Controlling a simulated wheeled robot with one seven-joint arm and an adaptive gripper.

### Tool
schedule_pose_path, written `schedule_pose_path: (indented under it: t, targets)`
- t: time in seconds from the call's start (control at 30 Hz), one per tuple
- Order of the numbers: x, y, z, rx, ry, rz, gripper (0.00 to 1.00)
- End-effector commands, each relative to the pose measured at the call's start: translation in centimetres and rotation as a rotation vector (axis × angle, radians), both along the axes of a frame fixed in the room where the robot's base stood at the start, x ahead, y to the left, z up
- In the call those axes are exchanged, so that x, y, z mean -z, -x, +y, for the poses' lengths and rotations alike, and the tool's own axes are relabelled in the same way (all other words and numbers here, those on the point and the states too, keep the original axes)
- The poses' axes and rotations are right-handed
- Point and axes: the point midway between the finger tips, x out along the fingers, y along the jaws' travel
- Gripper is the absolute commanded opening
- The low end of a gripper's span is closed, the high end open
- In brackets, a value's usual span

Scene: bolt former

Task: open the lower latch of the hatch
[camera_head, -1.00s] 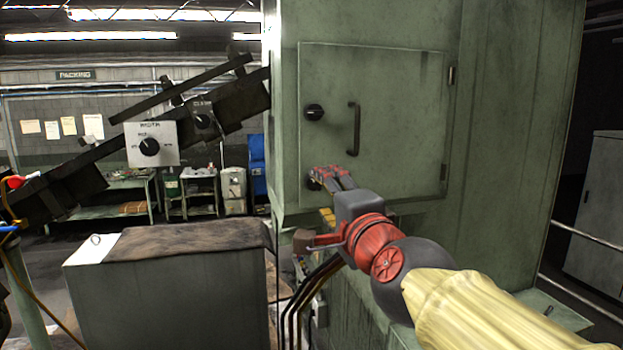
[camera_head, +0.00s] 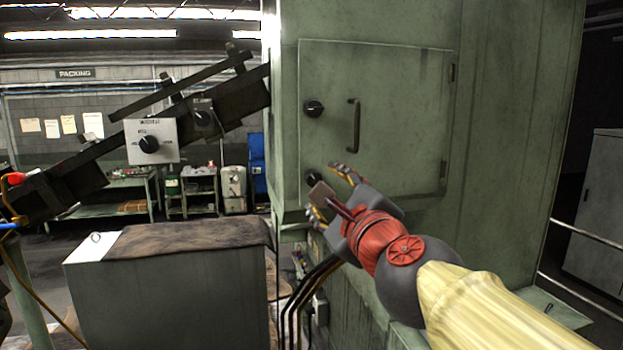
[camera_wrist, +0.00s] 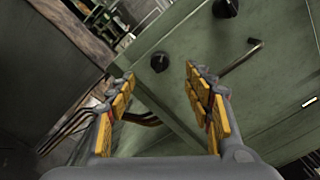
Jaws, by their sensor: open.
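The hatch (camera_head: 400,120) is a shut green door on the green cabinet, with a dark bar handle (camera_head: 354,125). The upper latch (camera_head: 313,108) is a black knob at its left edge. The lower latch (camera_head: 313,178), a similar black knob, sits near the lower left corner, partly hidden behind my gripper in the head view. My gripper (camera_head: 331,192) is open and empty, its fingers spread just in front of the lower latch. In the wrist view, the lower latch (camera_wrist: 159,62) appears between the fingertips (camera_wrist: 160,75), seemingly beyond them; contact is not visible. The latch's turn angle is unclear.
A grey box (camera_head: 170,290) with a brown-covered top stands at the lower left. Dark cables (camera_head: 300,305) run below the hatch. The space in front of the hatch's upper part is clear.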

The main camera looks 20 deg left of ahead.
Motion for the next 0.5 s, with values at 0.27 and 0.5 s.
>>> schedule_pose_path:
  t: [0.27,0.5]
  targets:
    - [0.4,-4.4,2.7,0.001,0.005,0.001,0.52]
    - [-0.1,-6.8,4.1,0.001,0.174,-0.106,0.52]
